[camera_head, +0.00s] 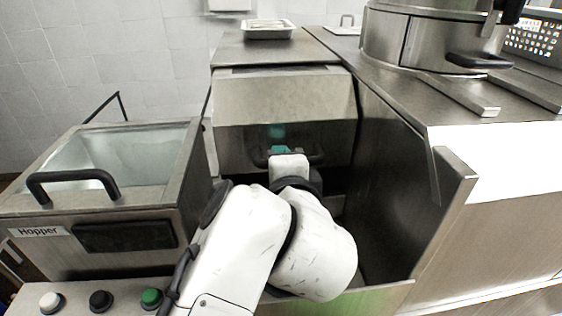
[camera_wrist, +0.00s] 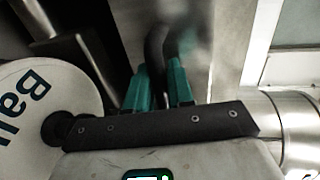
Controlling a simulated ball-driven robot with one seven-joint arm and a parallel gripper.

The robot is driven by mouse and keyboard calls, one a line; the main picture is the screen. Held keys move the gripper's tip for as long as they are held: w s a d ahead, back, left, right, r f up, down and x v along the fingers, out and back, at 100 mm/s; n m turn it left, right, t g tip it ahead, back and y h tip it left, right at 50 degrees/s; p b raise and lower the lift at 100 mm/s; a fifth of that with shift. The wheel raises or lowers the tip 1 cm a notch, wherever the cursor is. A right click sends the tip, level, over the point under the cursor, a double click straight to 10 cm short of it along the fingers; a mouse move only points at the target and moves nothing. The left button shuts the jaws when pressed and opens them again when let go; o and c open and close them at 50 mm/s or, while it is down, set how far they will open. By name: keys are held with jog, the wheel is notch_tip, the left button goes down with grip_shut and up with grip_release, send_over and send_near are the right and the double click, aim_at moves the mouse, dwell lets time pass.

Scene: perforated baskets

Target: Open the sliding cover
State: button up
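A brushed-metal cover (camera_head: 285,100) with a black bar handle (camera_head: 312,157) closes the upper front of the middle unit in the head view. My gripper (camera_head: 280,150) is at the middle of this handle, and its teal fingers are partly hidden by my own wrist. In the wrist view my gripper (camera_wrist: 159,76) has its two teal fingers apart, with the dark curved handle (camera_wrist: 155,48) between or just beyond them. I cannot tell whether the fingers press on it. A faint teal reflection shows on the cover.
A hopper (camera_head: 105,195) with a clear lid and black handle stands at left, with several buttons below it. A metal side wall (camera_head: 385,160) and a counter bound the right. A large round metal vessel (camera_head: 430,40) and a small tray (camera_head: 268,29) sit behind.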

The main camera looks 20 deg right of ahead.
aim_at(277, 114)
grip_shut()
jog(key=x, duration=0.2)
jog(key=r+x, duration=0.1)
jog(key=x, duration=0.1)
jog(key=shift+w+d+f+b, duration=0.1)
jog(key=shift+w+f+b, duration=0.05)
jog(key=shift+w+b, duration=0.3)
jog(key=o, duration=0.5)
grip_release()
